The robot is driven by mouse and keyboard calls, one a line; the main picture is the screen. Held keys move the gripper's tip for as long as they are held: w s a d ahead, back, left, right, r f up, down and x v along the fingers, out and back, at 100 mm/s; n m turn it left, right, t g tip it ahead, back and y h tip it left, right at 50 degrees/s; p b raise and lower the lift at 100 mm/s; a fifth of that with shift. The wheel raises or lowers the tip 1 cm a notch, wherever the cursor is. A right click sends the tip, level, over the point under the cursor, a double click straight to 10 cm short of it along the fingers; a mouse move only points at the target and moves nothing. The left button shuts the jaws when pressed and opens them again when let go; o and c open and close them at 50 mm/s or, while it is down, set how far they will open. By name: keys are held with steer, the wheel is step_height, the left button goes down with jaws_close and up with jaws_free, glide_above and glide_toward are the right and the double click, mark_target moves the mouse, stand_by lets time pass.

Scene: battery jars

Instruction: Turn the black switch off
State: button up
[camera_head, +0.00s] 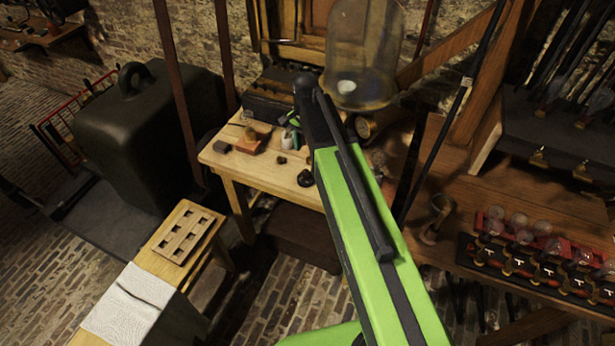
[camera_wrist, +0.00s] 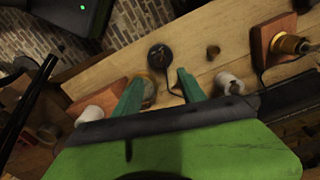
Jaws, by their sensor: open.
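A round black piece, which looks like the black switch (camera_head: 305,178), sits near the front edge of the wooden table. In the wrist view the black switch (camera_wrist: 160,56) lies beyond my fingertips, with a thin dark line running from it toward the gap between the fingers. I cannot tell which way it is set. My gripper (camera_wrist: 158,82) has its two green fingers apart with nothing held between them. In the head view my gripper (camera_head: 296,128) is over the table, left of and behind the switch, partly hidden by my arm.
A brass fitting on a reddish wooden block (camera_wrist: 283,42) and a white jar (camera_wrist: 229,84) stand at the right in the wrist view. A glass bell jar (camera_head: 362,60) stands behind my arm. The table's front left (camera_head: 250,172) is clear.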

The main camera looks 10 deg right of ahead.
mark_target(306, 171)
step_height(306, 171, down, 11)
steer(key=b, duration=0.9)
steer(key=shift+r, duration=0.1)
